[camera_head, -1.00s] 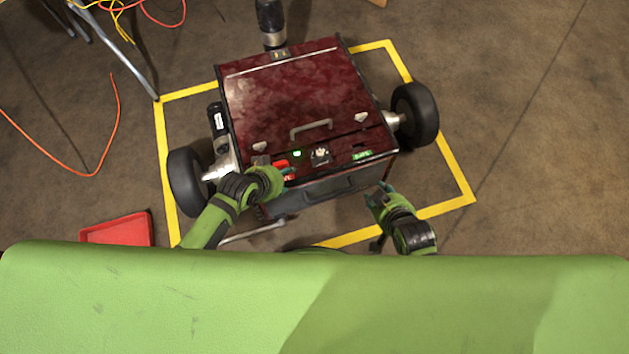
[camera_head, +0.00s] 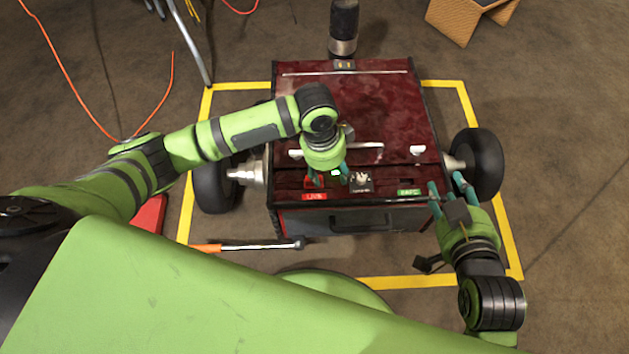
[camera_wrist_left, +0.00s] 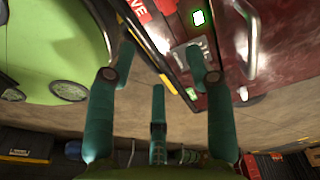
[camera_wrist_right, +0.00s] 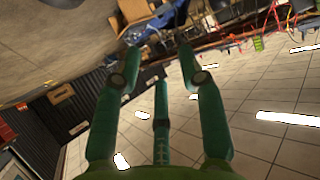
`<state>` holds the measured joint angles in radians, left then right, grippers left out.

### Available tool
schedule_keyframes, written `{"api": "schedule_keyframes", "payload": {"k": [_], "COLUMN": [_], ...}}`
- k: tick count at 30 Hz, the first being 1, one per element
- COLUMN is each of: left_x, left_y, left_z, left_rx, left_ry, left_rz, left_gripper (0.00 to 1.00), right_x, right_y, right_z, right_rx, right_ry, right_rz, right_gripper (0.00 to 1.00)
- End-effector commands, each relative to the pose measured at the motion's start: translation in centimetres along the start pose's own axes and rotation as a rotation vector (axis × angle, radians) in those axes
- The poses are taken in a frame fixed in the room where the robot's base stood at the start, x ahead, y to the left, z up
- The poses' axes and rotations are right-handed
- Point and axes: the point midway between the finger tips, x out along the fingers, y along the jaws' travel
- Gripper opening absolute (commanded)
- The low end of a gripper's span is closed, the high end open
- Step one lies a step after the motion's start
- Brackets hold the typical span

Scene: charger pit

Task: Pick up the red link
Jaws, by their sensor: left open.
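The red link (camera_head: 310,182) is mostly hidden behind my left gripper, beside the red LIVE label (camera_head: 314,196) on the dark red box. In the left wrist view a red piece that looks like the link (camera_wrist_left: 165,5) is cut off by the top edge, near the LIVE label (camera_wrist_left: 138,10). My left gripper (camera_head: 331,179) is open, with its fingers pointing down over the panel between the link and the metal knob (camera_head: 361,180). I see nothing between its fingers. My right gripper (camera_head: 447,186) is open and empty near the box's front right corner.
The box (camera_head: 395,105) has a handle, a green SAFE label (camera_head: 408,192) and wheels at its sides. A bar with an orange grip (camera_head: 250,246) lies in front. A red tray (camera_head: 150,214) is at left, partly behind my arm. Yellow tape (camera_head: 195,150) frames the box.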

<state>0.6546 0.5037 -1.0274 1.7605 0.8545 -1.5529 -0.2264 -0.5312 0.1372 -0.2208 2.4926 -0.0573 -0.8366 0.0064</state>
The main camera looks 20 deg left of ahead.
Motion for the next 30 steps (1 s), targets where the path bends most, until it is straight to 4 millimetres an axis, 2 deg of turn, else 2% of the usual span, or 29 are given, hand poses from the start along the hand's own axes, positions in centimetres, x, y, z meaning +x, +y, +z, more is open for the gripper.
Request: {"api": "schedule_keyframes", "payload": {"k": [1,3,7,15,23,30], "left_x": [-0.5,-0.9,-0.9,0.5,1.1,2.5], "left_y": [-1.2,-2.0,-2.5,-2.5,-2.4,-2.3], "left_z": [1.2,2.3,3.4,3.6,3.6,3.8], "left_rx": [0.002,0.002,0.002,0.002,0.002,0.002], "left_ry": [-0.054,-0.103,-0.145,-0.146,-0.144,-0.144], "left_rz": [0.001,0.011,0.022,0.023,0.023,0.023], "left_gripper": [0.53,0.53,0.53,0.53,0.53,0.53], "right_x": [0.0,0.0,0.1,-0.1,-0.6,-2.5], "right_y": [0.0,0.0,-0.1,-1.0,-1.5,-2.6], "right_z": [0.0,0.0,-0.6,-4.5,-6.5,-10.8], "right_rx": [0.0,0.0,-0.002,-0.013,-0.017,-0.026], "right_ry": [0.0,0.0,0.033,0.237,0.34,0.589], "right_rz": [0.0,0.0,-0.003,-0.019,-0.028,-0.053], "right_gripper": [0.4,0.4,0.4,0.4,0.4,0.4]}}
